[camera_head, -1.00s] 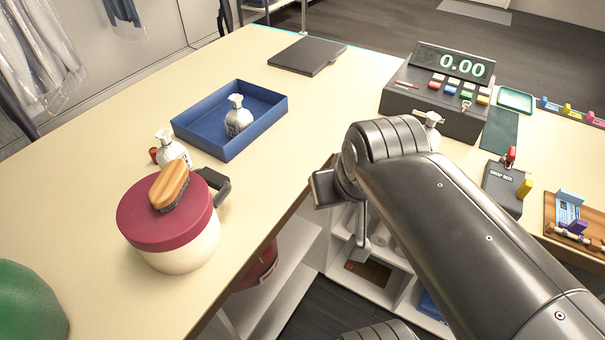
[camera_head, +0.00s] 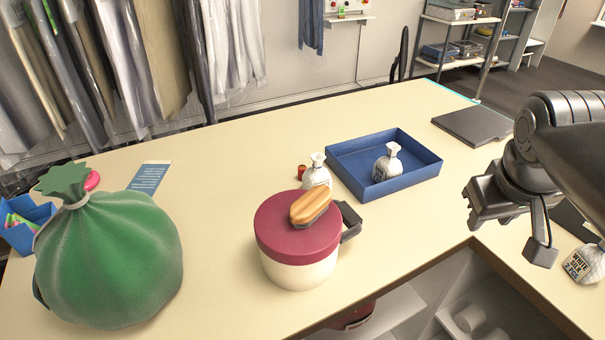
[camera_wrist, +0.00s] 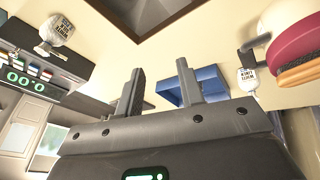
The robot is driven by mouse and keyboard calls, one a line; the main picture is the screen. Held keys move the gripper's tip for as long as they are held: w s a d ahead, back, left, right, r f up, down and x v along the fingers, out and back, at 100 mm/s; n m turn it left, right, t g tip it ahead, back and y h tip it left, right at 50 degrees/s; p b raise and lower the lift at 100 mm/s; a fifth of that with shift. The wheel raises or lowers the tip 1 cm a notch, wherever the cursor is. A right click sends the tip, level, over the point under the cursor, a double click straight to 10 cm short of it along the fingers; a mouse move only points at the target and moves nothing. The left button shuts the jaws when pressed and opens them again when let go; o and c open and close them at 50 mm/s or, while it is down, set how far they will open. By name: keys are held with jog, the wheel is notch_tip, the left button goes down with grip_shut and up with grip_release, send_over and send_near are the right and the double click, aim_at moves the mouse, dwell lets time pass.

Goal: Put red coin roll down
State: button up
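A small red cylinder (camera_head: 302,171), which looks like the red coin roll, stands on the counter (camera_head: 225,210) in the head view. It is just left of a white tied bag (camera_head: 317,172) and behind the maroon-lidded pot (camera_head: 297,247). I cannot make it out in the wrist view. My gripper (camera_head: 512,225) is at the right of the head view, near the counter's inner corner and well away from the red cylinder. In the wrist view its two fingers (camera_wrist: 160,90) stand apart with nothing between them.
A blue tray (camera_head: 428,170) holds another white bag (camera_head: 388,162). A wooden-backed brush (camera_head: 311,206) lies on the pot lid. A large green sack (camera_head: 110,262) stands at left, beside a blue box (camera_head: 25,235). A dark flat slab (camera_head: 470,124) lies at the back right. The counter's middle left is clear.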

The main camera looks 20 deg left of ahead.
jog(key=w+a+n+h, duration=0.4)
jog(key=w+a+n, duration=0.25)
jog(key=w, duration=0.65)
jog(key=w+a+n+h, duration=0.3)
jog(key=w+a+n, duration=0.35)
jog(key=w, duration=0.55)
jog(key=w+a+f+n+t+h, duration=0.15)
jog(key=a+n+t, duration=0.3)
jog(key=a, duration=1.05)
jog(key=w+a+f+n+t+h, duration=0.1)
jog(key=a+n+t+h, duration=0.3)
jog(key=a, duration=1.2)
jog(key=shift+n+y, duration=0.35)
jog(key=shift+n, duration=0.3)
jog(key=f, duration=1.9)
jog(key=shift+s+f, duration=0.15)
jog(key=shift+s, duration=0.05)
jog(key=shift+f, duration=0.55)
jog(key=x, duration=0.7)
jog(key=shift+w+d, duration=0.2)
jog(key=shift+w, duration=0.05)
jog(key=shift+c, duration=0.3)
